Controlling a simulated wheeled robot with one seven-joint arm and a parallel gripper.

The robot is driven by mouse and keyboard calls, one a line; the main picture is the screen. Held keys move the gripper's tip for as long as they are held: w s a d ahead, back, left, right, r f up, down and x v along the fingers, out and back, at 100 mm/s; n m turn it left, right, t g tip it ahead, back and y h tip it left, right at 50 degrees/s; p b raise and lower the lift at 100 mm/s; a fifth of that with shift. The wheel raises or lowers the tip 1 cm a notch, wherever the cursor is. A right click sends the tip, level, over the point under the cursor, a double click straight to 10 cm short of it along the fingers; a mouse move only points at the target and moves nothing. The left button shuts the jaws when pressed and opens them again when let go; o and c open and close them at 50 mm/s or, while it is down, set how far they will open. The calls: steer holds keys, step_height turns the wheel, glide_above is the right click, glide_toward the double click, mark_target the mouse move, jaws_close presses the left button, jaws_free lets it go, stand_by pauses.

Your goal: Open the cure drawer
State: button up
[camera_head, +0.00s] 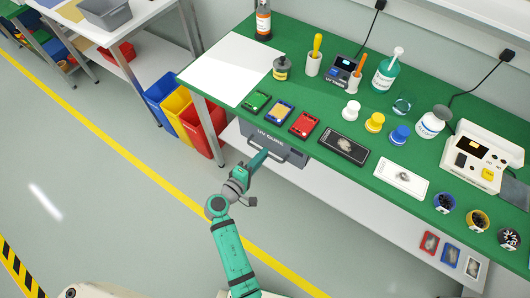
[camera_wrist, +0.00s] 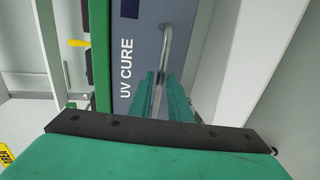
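The cure drawer (camera_head: 290,155) is a grey-blue front marked "UV CURE" under the green bench top, and it looks shut. Its front also fills the middle of the wrist view (camera_wrist: 128,60), turned sideways. A pale metal bar handle (camera_wrist: 167,42) runs along the front. My gripper (camera_head: 262,156) is at the drawer's left part. In the wrist view its two green fingers (camera_wrist: 161,82) stand on either side of the bar, with a small gap showing between them. The fingers look open around the handle. Whether either finger touches it is hard to tell.
The green bench top (camera_head: 325,100) above holds small coloured cases, bottles and pots. Red (camera_head: 205,130), yellow and blue bins stand left of the drawer. A pale lower shelf (camera_head: 345,190) runs under the bench. The floor in front is clear.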

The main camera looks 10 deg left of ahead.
steer(key=shift+x, duration=1.25)
steer(key=shift+c, duration=0.7)
jaws_close()
steer(key=shift+s, duration=0.1)
